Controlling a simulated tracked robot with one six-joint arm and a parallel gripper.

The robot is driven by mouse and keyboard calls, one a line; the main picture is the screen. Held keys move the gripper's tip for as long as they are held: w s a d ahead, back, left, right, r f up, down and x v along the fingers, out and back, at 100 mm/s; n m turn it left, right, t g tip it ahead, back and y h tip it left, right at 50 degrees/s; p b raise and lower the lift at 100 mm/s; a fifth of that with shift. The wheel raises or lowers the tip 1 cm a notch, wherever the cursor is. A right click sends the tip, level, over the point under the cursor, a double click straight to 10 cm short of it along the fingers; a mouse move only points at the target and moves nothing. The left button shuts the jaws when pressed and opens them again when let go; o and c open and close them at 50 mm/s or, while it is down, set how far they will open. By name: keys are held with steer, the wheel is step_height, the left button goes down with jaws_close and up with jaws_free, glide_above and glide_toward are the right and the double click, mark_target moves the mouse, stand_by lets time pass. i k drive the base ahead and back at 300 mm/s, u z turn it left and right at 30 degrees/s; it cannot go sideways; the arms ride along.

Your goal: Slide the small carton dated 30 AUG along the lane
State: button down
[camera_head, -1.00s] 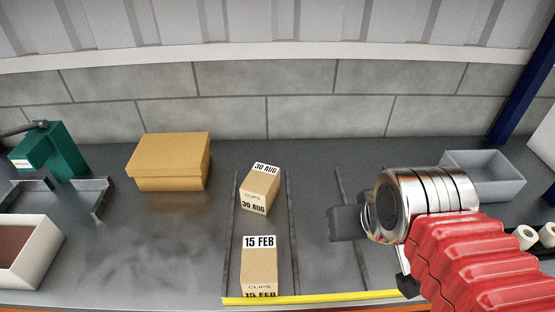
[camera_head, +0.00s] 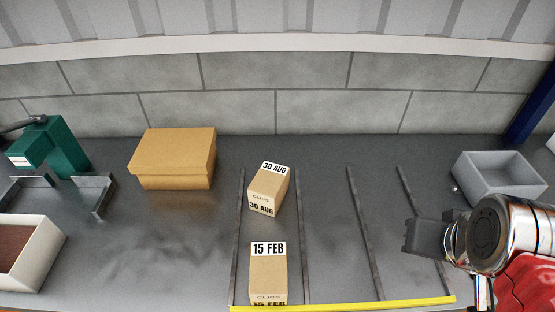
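The small carton dated 30 AUG (camera_head: 268,190) stands a little turned between two dark rails, towards the back of the left lane. A second carton dated 15 FEB (camera_head: 268,276) stands in the same lane, nearer the yellow front strip, with a gap between the two. My gripper (camera_head: 410,236) is at the right, over the right-hand rails, well apart from both cartons. Its dark fingers show from the side, and I cannot tell whether they are open or shut. No carton shows at the fingers.
A yellow strip (camera_head: 345,304) edges the lanes at the front. A brown lidded box (camera_head: 172,160) stands left of the lane. A grey bin (camera_head: 500,178) stands at the back right. A green device (camera_head: 52,148) and a white open box (camera_head: 38,258) are far left. The second lane looks empty.

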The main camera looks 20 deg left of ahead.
mark_target(266, 192)
steer(key=z, duration=0.05)
steer(key=k, duration=1.6)
steer(key=u, duration=1.1)
steer(key=i, duration=1.3)
